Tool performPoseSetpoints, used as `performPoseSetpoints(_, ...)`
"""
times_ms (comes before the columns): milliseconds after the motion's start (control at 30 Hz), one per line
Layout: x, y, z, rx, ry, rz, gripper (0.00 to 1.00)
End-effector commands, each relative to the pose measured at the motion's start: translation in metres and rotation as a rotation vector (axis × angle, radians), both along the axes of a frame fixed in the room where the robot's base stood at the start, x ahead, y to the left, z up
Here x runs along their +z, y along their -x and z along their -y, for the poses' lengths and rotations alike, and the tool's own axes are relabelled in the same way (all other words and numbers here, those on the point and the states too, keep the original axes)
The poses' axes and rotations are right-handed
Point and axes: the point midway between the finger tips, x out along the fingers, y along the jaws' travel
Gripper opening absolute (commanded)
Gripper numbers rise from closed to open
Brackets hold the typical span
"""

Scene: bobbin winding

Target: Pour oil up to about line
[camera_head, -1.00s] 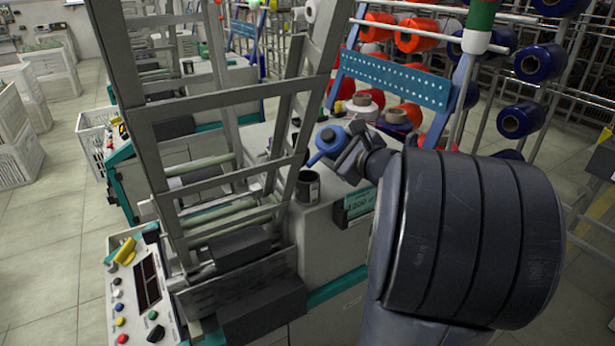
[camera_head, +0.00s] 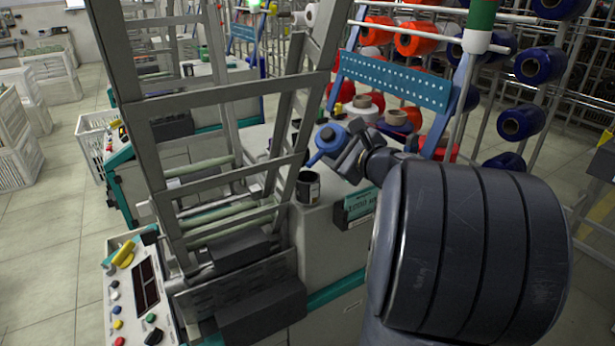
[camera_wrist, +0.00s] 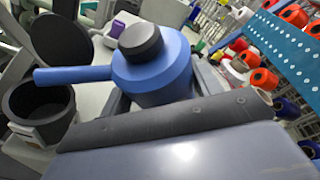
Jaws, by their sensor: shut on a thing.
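A blue oil can with a dark cap and a long spout (camera_head: 330,138) is held in my gripper (camera_head: 349,156), above the machine top. In the wrist view the oil can (camera_wrist: 155,72) is close up, and its spout points left. A dark open cup with a pale label (camera_head: 308,189) stands on the machine's corner, just below the spout tip. The cup also shows in the wrist view (camera_wrist: 40,110), with its round dark lid raised behind it. No oil stream is visible, and I cannot see the level or any line inside the cup.
The grey machine frame (camera_head: 230,98) rises close on the left of the cup. A control panel with buttons (camera_head: 140,290) is at the lower left. Bobbin racks with a blue perforated bar (camera_head: 395,83) stand behind and to the right. A labelled plate (camera_head: 358,205) is on the machine front.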

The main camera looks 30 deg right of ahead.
Motion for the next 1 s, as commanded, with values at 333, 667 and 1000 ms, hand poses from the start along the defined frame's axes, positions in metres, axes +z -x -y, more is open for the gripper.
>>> performPoseSetpoints(333, 0.0013, -0.0001, 0.0, 0.0, 0.018, 0.009, 0.35)
performPoseSetpoints(667, 0.0038, 0.0, -0.0003, 0.0, 0.042, 0.02, 0.35)
performPoseSetpoints(1000, 0.0056, 0.0001, -0.0003, 0.0, 0.048, 0.022, 0.35)
